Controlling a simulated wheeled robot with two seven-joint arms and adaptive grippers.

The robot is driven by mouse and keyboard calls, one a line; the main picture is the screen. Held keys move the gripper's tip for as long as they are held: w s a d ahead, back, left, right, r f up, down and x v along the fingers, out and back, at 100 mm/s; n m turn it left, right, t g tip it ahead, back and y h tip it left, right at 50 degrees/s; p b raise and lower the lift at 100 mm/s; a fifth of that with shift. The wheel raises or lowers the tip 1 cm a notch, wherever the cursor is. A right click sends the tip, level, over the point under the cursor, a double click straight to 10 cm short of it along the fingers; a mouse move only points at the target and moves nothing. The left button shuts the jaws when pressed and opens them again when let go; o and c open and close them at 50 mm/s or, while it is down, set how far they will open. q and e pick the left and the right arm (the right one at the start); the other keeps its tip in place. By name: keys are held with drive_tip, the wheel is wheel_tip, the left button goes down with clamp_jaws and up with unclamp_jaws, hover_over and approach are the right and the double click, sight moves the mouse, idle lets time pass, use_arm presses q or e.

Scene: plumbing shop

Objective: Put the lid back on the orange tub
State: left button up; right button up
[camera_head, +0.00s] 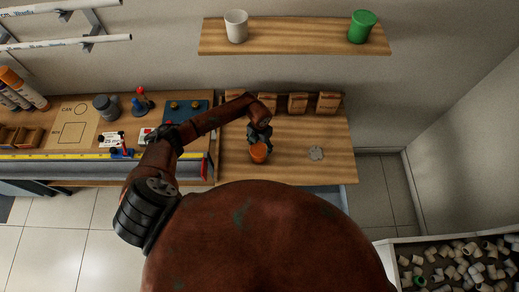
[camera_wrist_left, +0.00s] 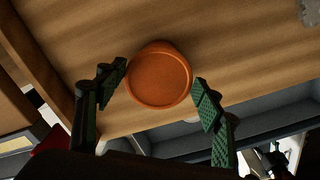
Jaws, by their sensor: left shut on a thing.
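The orange tub (camera_head: 258,154) stands on the wooden worktop, near its front edge. In the left wrist view its round orange top (camera_wrist_left: 159,79) faces me with a raised rim; I cannot tell if that face is its open inside. My left gripper (camera_head: 262,136) comes down on the tub from behind and is shut on it. In the left wrist view the green-padded fingers (camera_wrist_left: 163,91) lie on either side of it. A flat grey scalloped piece (camera_head: 316,153), possibly the lid, lies to the right on the worktop. Its edge shows in the left wrist view (camera_wrist_left: 311,11). My right gripper is not in view.
Several small wooden bins (camera_head: 298,103) line the back of the worktop (camera_head: 335,130). A shelf (camera_head: 300,38) above holds a white cup (camera_head: 236,26) and a green cup (camera_head: 362,26). A crate of white fittings (camera_head: 455,265) is at lower right. The worktop around the grey piece is clear.

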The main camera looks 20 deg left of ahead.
sight(259, 148)
use_arm(q)
drive_tip(key=shift+r, duration=0.15)
drive_tip(key=shift+c, duration=0.4)
drive_tip(key=shift+r, duration=0.25)
wheel_tip(259, 148, up, 2)
drive_tip(key=shift+r+b, duration=0.2)
drive_tip(key=shift+b, duration=0.7)
drive_tip(key=s+a+r+b, duration=0.1)
drive_tip(key=s+a+r, duration=0.1)
drive_tip(key=s+r, duration=0.3)
drive_tip(key=s+a+r+b, duration=0.2)
drive_tip(key=s+r, duration=0.3)
drive_tip(key=s, duration=0.3)
drive_tip(key=shift+s+a, duration=0.15)
drive_tip(key=shift+a, duration=0.1)
drive_tip(key=shift+f, duration=0.1)
